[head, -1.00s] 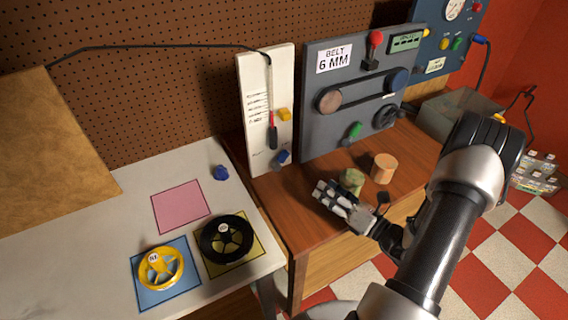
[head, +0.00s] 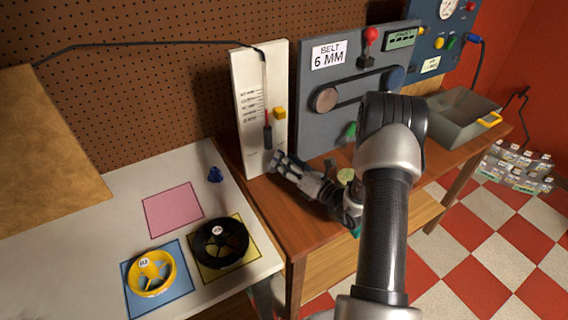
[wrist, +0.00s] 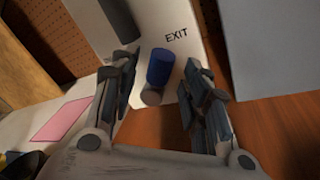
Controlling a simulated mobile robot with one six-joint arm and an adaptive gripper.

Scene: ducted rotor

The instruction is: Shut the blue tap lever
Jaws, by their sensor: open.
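The blue tap lever (wrist: 160,67) is a short blue cylinder with a round grey part (wrist: 152,97) at its lower end, low on a white upright panel (head: 251,130). In the wrist view it lies between the two fingers, a little tilted, beside the word EXIT. My gripper (head: 280,166) is open at the foot of the panel, and in the head view it hides most or all of the lever. I cannot tell whether a finger touches the lever.
A grey belt board (head: 315,115) stands right of the panel, with a green handle (head: 351,130) low on it. A small round block (head: 345,175) is near my arm. The white table (head: 110,205) at left carries a yellow wheel (head: 150,272), a black wheel (head: 220,243) and a blue piece (head: 215,174).

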